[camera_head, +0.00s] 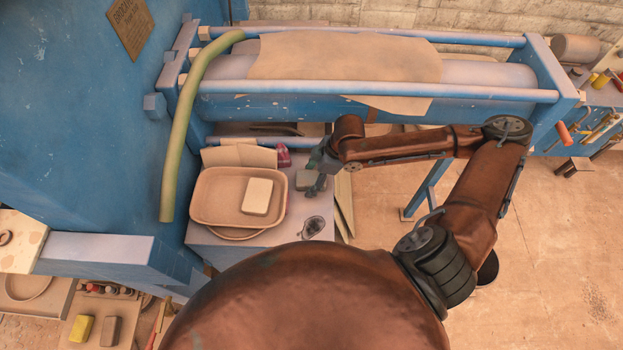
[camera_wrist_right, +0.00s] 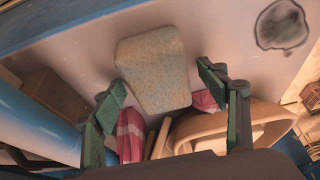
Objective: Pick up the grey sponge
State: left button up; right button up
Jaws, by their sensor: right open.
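The grey sponge (camera_head: 304,181) lies on the small grey table right of the tan tray, partly covered in the head view by my right gripper (camera_head: 321,172). In the right wrist view the sponge (camera_wrist_right: 153,70) is a pale grey-green speckled block lying flat. My right gripper (camera_wrist_right: 162,85) is open, with its green finger pads on either side of the sponge's near part. I see no clear contact, and the gap in height is hard to judge. My left gripper is not in view.
The tan tray (camera_head: 197,198) holds a cream block (camera_head: 257,196). A pink object (camera_head: 283,156) stands behind, and a dark oval item (camera_head: 313,227) lies in front. The blue press frame (camera_head: 380,92) rises behind the table. A yellow block (camera_head: 82,328) lies at lower left.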

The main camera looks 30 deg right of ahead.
jog(key=c, duration=1.1)
jog(key=shift+o, duration=0.2)
